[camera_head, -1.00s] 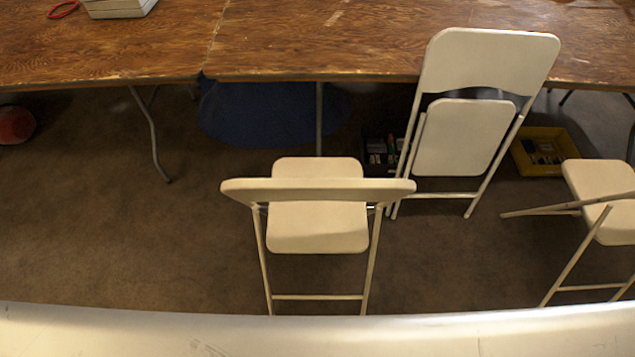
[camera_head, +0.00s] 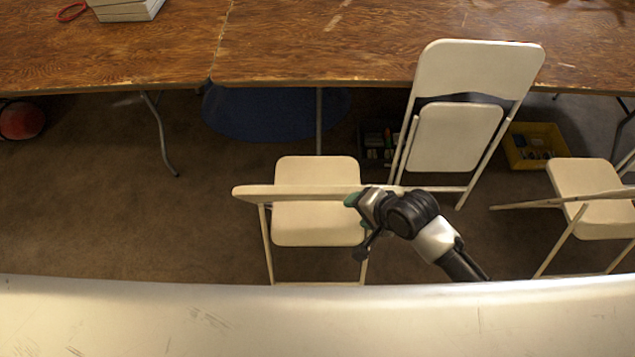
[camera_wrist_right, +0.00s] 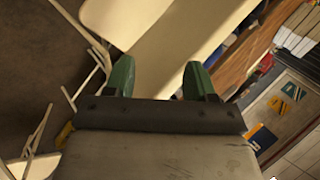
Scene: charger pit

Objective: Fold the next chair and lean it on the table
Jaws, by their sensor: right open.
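An unfolded cream folding chair (camera_head: 318,225) stands in the middle of the head view, its backrest toward me. My right gripper (camera_head: 352,200) is at the right end of that backrest. In the right wrist view its green fingers (camera_wrist_right: 158,80) are apart, with a pale chair panel (camera_wrist_right: 165,45) beyond them; whether they touch it I cannot tell. A folded chair (camera_head: 455,137) leans on the wooden table (camera_head: 330,50). Another unfolded chair (camera_head: 590,205) stands at the right edge. My left gripper is not in view.
A yellow bin (camera_head: 537,147) and a dark bin (camera_head: 377,142) sit on the floor under the table. A blue round thing (camera_head: 265,110) and a red ball (camera_head: 20,120) are there too. A pale surface (camera_head: 300,320) crosses the foreground. Floor at left is clear.

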